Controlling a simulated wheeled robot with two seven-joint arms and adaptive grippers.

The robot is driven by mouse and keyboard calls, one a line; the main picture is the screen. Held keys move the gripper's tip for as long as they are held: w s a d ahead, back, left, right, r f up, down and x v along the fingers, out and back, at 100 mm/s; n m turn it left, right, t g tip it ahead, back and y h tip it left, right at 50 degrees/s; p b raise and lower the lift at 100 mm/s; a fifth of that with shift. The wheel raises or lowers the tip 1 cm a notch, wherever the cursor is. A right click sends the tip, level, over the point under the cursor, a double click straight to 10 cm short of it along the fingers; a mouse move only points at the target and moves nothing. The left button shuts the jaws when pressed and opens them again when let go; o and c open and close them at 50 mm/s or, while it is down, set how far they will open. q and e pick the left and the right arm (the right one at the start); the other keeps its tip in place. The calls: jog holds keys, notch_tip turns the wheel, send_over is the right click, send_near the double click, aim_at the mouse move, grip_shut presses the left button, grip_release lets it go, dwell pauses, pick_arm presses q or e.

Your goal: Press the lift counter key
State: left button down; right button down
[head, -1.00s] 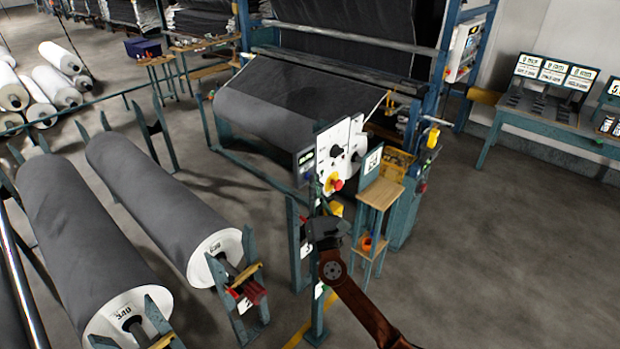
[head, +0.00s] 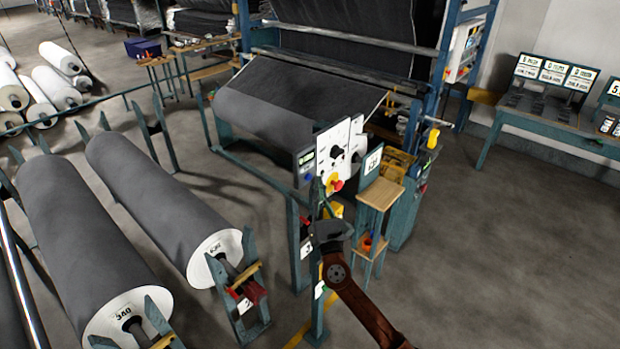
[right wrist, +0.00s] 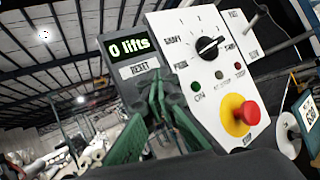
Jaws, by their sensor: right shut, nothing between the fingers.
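The lift counter (head: 306,160) is a dark box on the left of the white control panel (head: 335,150). In the right wrist view its green display (right wrist: 130,46) reads "0 lifts", with a RESET label (right wrist: 139,70) beneath. A small blue spot, perhaps the key, shows under the counter in the head view; in the right wrist view my fingers cover the area below the label. My right gripper (right wrist: 157,86) is shut and empty, its fingertips in front of the counter's lower edge. I cannot tell whether they touch it. My left gripper is out of view.
A red stop button on a yellow base (right wrist: 240,115) and a black rotary knob (right wrist: 209,47) sit on the panel to the right. A small wooden stand (head: 380,195) is close by. Large grey rolls (head: 155,205) lie at left. Floor at right is clear.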

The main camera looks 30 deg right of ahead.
jog(key=shift+s+d, duration=0.15)
jog(key=shift+s, duration=0.1)
jog(key=s, duration=0.1)
jog(key=s+d, duration=0.1)
jog(key=s, duration=0.2)
jog(key=shift+s+d, duration=0.25)
jog(key=shift+d, duration=0.15)
dwell(0.7)
